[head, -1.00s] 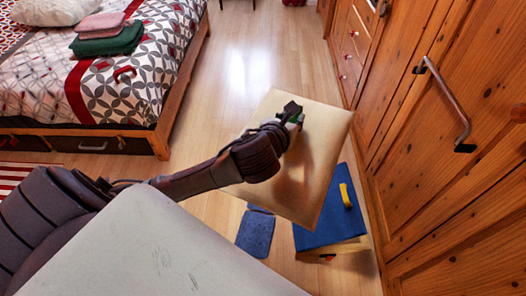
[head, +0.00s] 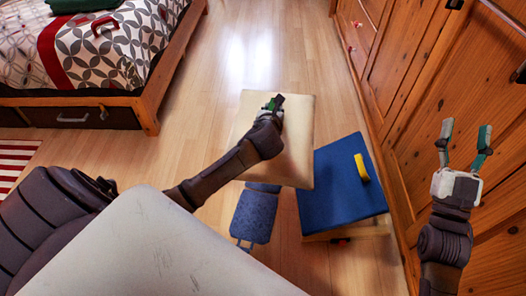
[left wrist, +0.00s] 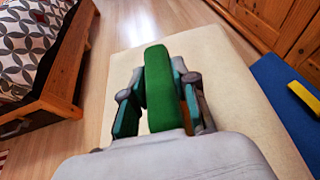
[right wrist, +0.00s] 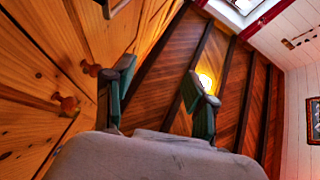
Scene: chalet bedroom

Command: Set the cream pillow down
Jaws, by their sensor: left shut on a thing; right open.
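The cream pillow (head: 295,145) is a flat square pad with a green handle (left wrist: 165,80) standing up from its top. My left gripper (head: 275,104) is shut on this green handle, seen between its fingers in the left wrist view. The pillow (left wrist: 235,90) lies below the fingers, roughly level, and seems to hang above the floor; its underside is hidden. My right gripper (head: 465,132) is open and empty in front of the wooden cabinets at the right. In the right wrist view its fingers (right wrist: 161,92) are apart with nothing between them.
A blue pad (head: 338,190) with a yellow handle (head: 361,168) lies on a low wooden piece, partly covered by the pillow in view. A blue-grey textured item (head: 254,216) is on the floor beside it. The bed (head: 150,100) stands left; wooden cabinets (head: 415,120) stand right. Floor beyond is clear.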

